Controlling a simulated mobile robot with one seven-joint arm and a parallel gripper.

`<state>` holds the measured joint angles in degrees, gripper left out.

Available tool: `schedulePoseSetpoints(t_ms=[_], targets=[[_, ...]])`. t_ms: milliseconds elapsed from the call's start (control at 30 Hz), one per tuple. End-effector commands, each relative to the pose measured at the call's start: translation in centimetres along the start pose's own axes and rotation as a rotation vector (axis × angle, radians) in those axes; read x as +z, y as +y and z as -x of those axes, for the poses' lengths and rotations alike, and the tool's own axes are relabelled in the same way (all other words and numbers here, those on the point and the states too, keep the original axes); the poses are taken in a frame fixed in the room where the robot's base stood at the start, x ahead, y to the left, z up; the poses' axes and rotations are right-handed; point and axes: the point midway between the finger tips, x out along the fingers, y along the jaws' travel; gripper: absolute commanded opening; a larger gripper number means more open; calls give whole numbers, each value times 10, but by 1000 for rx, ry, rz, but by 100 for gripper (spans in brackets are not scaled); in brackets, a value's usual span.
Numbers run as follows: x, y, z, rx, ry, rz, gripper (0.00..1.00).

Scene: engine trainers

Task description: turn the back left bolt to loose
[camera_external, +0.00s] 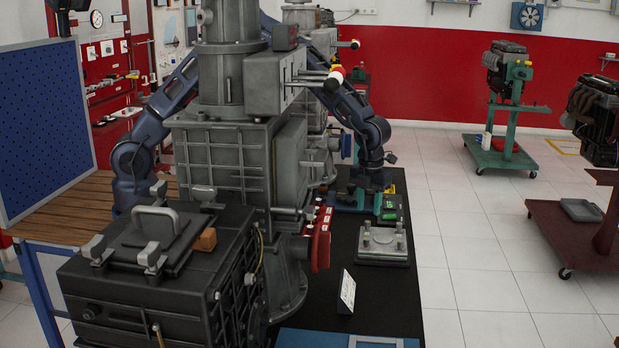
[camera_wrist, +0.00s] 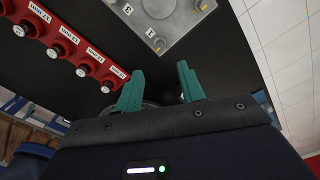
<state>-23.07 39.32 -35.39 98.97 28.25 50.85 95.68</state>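A pale metal plate (camera_external: 383,258) with several upright bolts lies on the dark bench top. Its back left bolt, as seen from the external camera, seems to be the small post (camera_external: 367,226); its setting is too small to read. In the wrist view part of the plate (camera_wrist: 165,22) shows at the top with number labels, cut off by the edge. My gripper (camera_wrist: 160,88) has two green fingers spread apart with nothing between them. In the external view it is low behind the plate, partly hidden and apart from it.
A red block (camera_wrist: 58,42) with a row of labelled knobs is left of the plate in the wrist view. A large grey machine (camera_external: 225,150) stands left of the plate. A small sign (camera_external: 346,292) stands in front.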

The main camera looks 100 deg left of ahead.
Motion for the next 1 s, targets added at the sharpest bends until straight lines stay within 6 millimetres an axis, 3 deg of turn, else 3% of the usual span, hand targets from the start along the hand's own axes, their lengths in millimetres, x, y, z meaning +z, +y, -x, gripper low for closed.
schedulePoseSetpoints(t_ms=[600,1000], targets=[[0,0,-90,2,1,0,39],[0,0,-101,0,0,1,39]])
